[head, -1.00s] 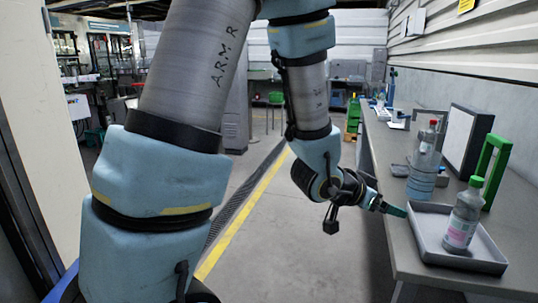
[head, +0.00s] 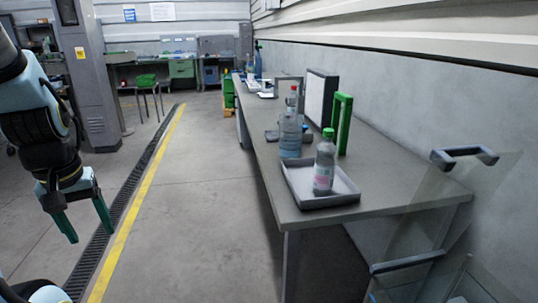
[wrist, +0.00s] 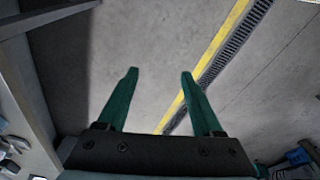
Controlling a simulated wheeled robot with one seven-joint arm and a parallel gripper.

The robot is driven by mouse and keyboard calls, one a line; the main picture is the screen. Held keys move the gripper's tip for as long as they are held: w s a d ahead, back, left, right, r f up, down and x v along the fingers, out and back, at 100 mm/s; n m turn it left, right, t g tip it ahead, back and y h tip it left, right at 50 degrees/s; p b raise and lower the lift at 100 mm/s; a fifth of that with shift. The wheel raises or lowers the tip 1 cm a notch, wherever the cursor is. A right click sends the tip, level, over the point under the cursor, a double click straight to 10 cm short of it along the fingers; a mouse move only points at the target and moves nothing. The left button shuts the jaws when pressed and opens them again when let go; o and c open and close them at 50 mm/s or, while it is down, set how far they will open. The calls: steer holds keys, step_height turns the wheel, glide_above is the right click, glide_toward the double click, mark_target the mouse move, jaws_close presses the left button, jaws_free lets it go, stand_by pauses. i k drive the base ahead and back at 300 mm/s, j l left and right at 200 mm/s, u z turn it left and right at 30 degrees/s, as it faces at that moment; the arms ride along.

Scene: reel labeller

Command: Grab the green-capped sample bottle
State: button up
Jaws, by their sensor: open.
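The green-capped sample bottle (head: 325,163) stands upright in a shallow grey tray (head: 348,201) near the front end of the long bench. It has a pinkish label and is not in the wrist view. My gripper (head: 88,225) is at the far left of the head view, over the floor and well away from the bottle. Its two green fingers are spread with nothing between them; the wrist view also shows the open gripper (wrist: 160,72) pointing at bare floor.
The bench (head: 400,187) runs along the right wall. A red-capped clear bottle (head: 290,133) stands just behind the tray. A green frame (head: 342,122) and a dark-edged panel (head: 319,98) stand beside them. A clear-sided case (head: 420,262) is at lower right. The floor (head: 200,180) left of the bench is open.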

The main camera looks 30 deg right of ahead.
mark_target(324, 166)
steer(key=i+j+z, duration=0.3)
steer(key=i, duration=0.2)
steer(key=i+z, duration=0.1)
steer(key=z, duration=0.3)
steer(key=i+l+z, duration=0.1)
steer(key=z, duration=0.35)
steer(key=i+z, duration=0.15)
steer(key=z, duration=0.25)
steer(key=i+j, duration=0.1)
steer(key=i, duration=0.05)
